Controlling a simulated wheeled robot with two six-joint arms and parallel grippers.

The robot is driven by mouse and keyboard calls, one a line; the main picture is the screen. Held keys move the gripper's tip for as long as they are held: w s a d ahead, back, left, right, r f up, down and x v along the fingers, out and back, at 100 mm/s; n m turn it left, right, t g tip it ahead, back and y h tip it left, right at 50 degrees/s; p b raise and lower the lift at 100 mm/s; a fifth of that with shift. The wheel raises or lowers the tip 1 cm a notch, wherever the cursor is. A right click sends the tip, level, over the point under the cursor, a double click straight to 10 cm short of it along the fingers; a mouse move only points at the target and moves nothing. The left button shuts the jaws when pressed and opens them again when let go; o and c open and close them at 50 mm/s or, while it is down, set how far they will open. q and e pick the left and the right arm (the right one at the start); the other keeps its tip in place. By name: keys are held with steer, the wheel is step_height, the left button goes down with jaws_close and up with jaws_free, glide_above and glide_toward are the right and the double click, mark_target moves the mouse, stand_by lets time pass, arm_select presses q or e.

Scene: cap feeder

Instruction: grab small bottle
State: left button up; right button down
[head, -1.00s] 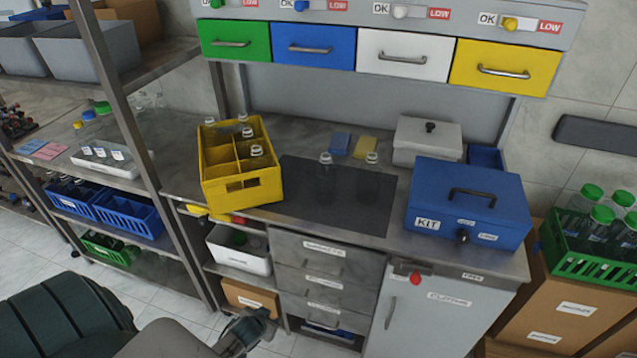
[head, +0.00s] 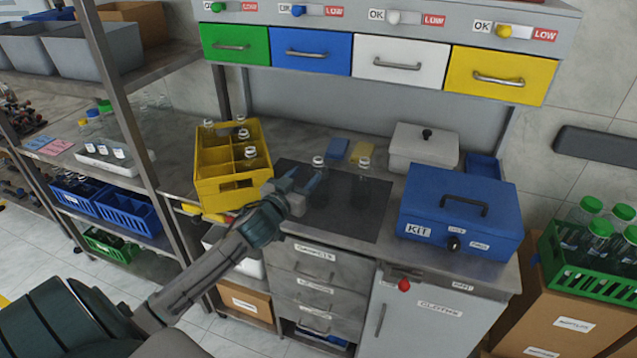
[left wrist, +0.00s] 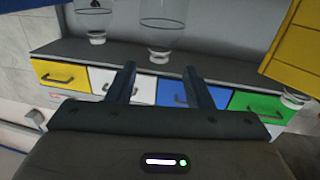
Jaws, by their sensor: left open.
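Two clear bottles with whitish tops stand upright on the dark mat (head: 345,222): a left bottle (head: 319,187) and a right bottle (head: 362,190). In the left wrist view, which is upside down, the nearer bottle (left wrist: 166,22) lies beyond the gap between my fingertips (left wrist: 160,72). The other bottle (left wrist: 94,22) is to its left. I cannot tell whether a finger touches glass. My right gripper is not in view.
A yellow crate (head: 218,185) with several bottles stands left of my gripper. A blue KIT box (head: 425,212) and a grey lidded box (head: 410,148) are on the right. Blue and yellow pads (head: 363,149) lie behind the bottles. Drawers (head: 400,58) hang above the bench.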

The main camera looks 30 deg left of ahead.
mark_target(316, 164)
arm_select(q)
steer(key=w, duration=0.3)
steer(key=shift+a+p, duration=0.2)
steer(key=shift+p, duration=0.2)
steer(key=shift+w+p, duration=0.2)
steer(key=shift+p, duration=0.1)
steer(key=w+p, duration=0.2)
steer(key=w, duration=0.1)
steer(key=shift+w+r, duration=0.2)
steer(key=shift+w+a+f, duration=0.1)
steer(key=shift+w+f, duration=0.1)
steer(key=shift+w, duration=0.35)
steer(key=c, duration=0.9)
jaws_close()
